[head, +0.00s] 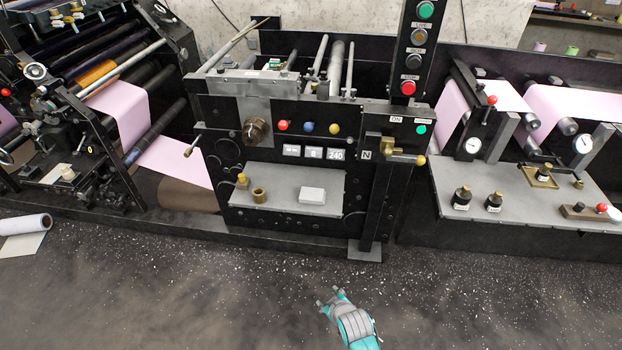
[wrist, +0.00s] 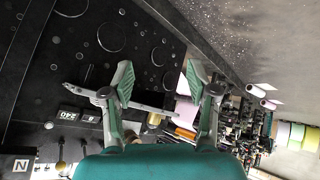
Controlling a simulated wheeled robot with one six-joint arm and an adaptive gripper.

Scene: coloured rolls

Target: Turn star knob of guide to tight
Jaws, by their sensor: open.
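No part is plainly marked as the guide's star knob, and I cannot tell which knob it is. Candidates in the head view are a dark round knob (head: 256,131) on the middle machine's front, black knobs (head: 462,198) (head: 493,202) on the right-hand grey deck, and a small knob on a brass plate (head: 541,182) behind them. My gripper (head: 329,296) is low over the floor in front of the middle machine, apart from all of them. In the wrist view my gripper (wrist: 158,82) has its fingers spread, with nothing between them.
The middle machine has a small shelf (head: 283,207) bearing a brass ring (head: 260,195) and a white block (head: 312,194). A column with buttons (head: 408,87) stands right of it. Pink web (head: 180,160) runs on the left.

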